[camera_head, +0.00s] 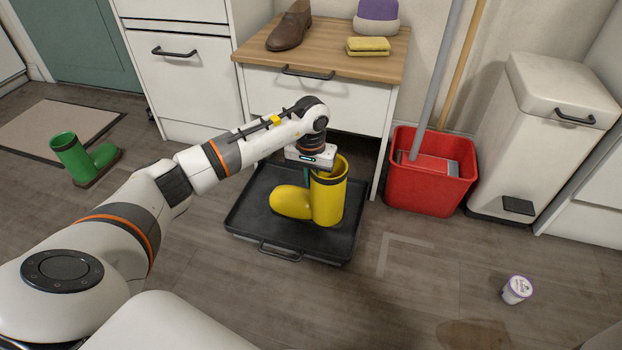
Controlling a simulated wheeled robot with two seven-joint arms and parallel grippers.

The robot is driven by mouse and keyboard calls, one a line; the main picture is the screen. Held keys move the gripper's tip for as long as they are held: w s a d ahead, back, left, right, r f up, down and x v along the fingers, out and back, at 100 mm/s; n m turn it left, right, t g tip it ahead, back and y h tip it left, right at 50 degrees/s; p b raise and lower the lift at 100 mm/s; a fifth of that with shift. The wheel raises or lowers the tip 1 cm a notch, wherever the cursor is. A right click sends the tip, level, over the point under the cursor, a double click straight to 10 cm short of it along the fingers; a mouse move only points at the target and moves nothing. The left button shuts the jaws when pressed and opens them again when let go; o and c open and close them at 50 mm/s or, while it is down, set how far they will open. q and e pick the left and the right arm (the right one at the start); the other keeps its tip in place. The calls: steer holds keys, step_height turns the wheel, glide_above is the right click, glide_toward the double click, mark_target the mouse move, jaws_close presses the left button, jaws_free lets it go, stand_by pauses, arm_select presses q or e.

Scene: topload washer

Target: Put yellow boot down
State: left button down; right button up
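The yellow boot (327,202) stands upright over the black tray (246,215), its toe pointing left and its open top facing up. I cannot tell whether its sole touches the tray floor. My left gripper (311,172) points down at the left side of the boot's top rim. A finger shows beside the outside of the shaft; the other finger is hidden, so its grip on the rim is unclear. My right gripper is not in view.
A white cabinet with a wooden top (335,52) stands behind the tray, with a brown shoe (290,28) and sponges (368,46) on it. A red bucket (430,185) and a white bin (545,130) stand right. A green boot (80,155) stands left. A small cup (516,290) lies on the floor.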

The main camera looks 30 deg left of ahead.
mark_target(311, 197)
arm_select(q)
steer(key=shift+f+b, duration=2.4)
steer(key=shift+f, duration=0.7)
steer(key=shift+f+b, duration=0.3)
steer(key=shift+f, duration=0.15)
steer(key=c, duration=1.6)
jaws_free()
steer(key=shift+o, duration=0.3)
steer(key=shift+f, duration=0.15)
